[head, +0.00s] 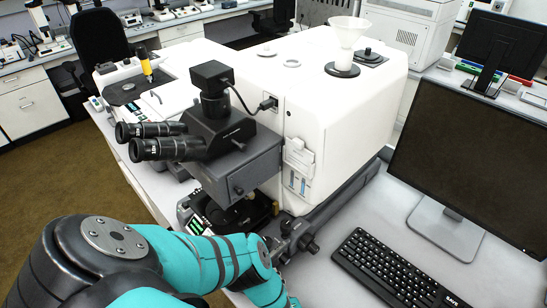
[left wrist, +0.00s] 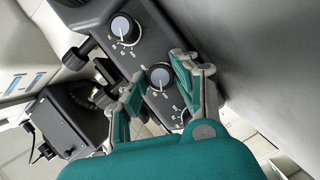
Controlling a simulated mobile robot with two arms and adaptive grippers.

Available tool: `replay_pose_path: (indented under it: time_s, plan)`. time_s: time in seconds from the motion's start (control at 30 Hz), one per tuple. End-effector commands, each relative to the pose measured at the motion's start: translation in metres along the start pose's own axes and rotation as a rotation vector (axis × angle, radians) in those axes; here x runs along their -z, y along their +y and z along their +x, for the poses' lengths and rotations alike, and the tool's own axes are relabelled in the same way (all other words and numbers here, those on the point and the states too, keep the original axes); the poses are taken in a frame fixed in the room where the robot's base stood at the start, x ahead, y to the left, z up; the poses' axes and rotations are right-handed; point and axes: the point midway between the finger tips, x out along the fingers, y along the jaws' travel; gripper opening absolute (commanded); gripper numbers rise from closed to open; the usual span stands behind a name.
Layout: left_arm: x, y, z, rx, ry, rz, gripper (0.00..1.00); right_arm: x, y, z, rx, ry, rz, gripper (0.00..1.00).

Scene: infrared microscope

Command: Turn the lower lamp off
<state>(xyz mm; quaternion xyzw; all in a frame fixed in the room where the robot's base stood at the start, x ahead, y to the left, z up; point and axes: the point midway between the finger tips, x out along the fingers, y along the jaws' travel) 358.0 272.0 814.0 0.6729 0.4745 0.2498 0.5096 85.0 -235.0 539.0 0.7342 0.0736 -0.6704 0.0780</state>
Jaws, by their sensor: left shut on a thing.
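One dial (left wrist: 122,27) is at the upper left and stands free. The other dial (left wrist: 160,77) is between the fingers of my left gripper (left wrist: 158,72), which is shut on it. I cannot tell from the markings which dial belongs to the lower lamp. In the head view, the white microscope (head: 250,75) stands on the bench with my teal left arm in front. The dials cannot be made out there. My right gripper is not in view.
Black eyepieces (head: 165,140) stick out at the microscope's left. A dark focus knob (head: 309,244) is beside my left arm. A keyboard (head: 395,270) and a monitor (head: 475,160) are at the right. In the wrist view, a smooth grey surface (left wrist: 255,60) lies close right of the fingers.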

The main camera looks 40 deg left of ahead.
Motion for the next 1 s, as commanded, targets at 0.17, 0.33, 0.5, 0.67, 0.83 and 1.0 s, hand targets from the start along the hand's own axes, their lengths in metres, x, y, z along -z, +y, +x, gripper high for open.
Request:
replay_pose_path:
  time_s: [0.17, 0.33, 0.5, 0.67, 0.83, 1.0]
  plan:
    - [0.0000, -0.0002, -0.0003, -0.013, 0.001, -0.033, 0.00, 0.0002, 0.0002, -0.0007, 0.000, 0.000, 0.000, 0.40]
    - [0.0001, -0.0005, -0.0002, -0.017, 0.001, -0.042, 0.00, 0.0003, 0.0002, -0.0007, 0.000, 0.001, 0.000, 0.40]
    - [0.0000, -0.0005, -0.0003, -0.017, 0.000, -0.042, 0.00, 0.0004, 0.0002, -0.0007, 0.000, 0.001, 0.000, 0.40]
    - [0.0000, -0.0006, -0.0003, -0.017, 0.000, -0.042, 0.35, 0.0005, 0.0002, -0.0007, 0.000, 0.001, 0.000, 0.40]
    - [0.0001, -0.0006, -0.0003, -0.017, 0.000, -0.041, 0.53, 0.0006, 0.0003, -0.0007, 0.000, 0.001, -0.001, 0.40]
    - [0.0001, -0.0005, -0.0002, -0.017, 0.000, -0.041, 0.53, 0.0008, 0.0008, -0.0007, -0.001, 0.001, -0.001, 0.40]
